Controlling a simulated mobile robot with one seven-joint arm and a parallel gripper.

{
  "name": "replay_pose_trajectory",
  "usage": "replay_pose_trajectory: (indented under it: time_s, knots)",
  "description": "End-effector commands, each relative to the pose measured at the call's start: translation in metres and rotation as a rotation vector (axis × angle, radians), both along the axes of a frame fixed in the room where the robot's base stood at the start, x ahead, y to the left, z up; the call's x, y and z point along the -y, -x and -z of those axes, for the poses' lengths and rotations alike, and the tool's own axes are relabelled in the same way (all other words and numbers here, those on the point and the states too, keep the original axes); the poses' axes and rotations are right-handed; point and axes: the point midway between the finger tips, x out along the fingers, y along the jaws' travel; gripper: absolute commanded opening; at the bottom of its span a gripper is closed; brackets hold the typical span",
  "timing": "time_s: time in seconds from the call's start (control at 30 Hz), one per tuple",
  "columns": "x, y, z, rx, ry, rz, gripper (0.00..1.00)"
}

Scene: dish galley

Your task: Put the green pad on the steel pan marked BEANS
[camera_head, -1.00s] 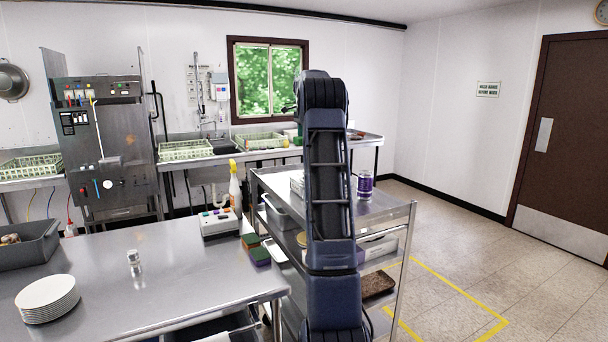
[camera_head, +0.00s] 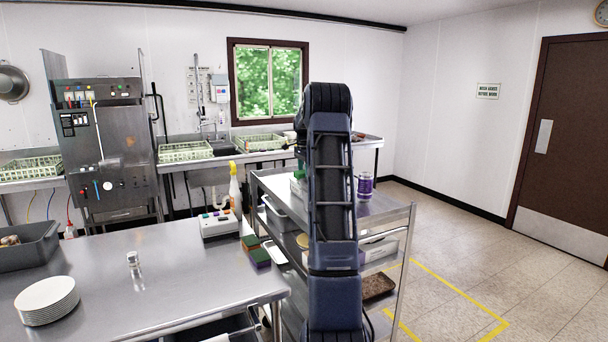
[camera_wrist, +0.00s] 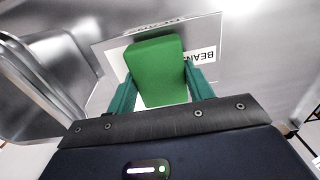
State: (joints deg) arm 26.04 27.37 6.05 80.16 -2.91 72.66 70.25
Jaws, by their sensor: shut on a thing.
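In the wrist view my gripper (camera_wrist: 162,95) has its teal fingers on either side of the green pad (camera_wrist: 156,68), shut on it. The pad is over a white label (camera_wrist: 205,55) with BEANS lettering, upside down in the picture and partly covered by the pad. The label lies on a grey metal surface (camera_wrist: 108,50), which looks like the steel pan. Whether the pad touches it I cannot tell. In the head view my arm hides most of that place; a small green patch shows at its left edge, above the cart.
The steel cart (camera_head: 385,212) stands under my arm, with a purple jar (camera_head: 365,186) on its top. A grey tub (camera_head: 277,215) is at its left side. A steel table (camera_head: 180,275) with plates (camera_head: 47,300) fills the front left. Floor at the right is clear.

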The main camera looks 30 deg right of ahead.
Motion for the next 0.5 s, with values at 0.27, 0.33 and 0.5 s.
replay_pose_trajectory:
  time_s: [0.27,0.33,0.5]
  knots:
    - [-0.0002,-0.0001,0.0084,0.001,0.001,-0.001,0.31]
    - [-0.0003,-0.0001,0.0087,0.001,0.001,-0.001,0.31]
    - [-0.0001,0.0,0.0111,0.001,0.0,-0.001,0.6]
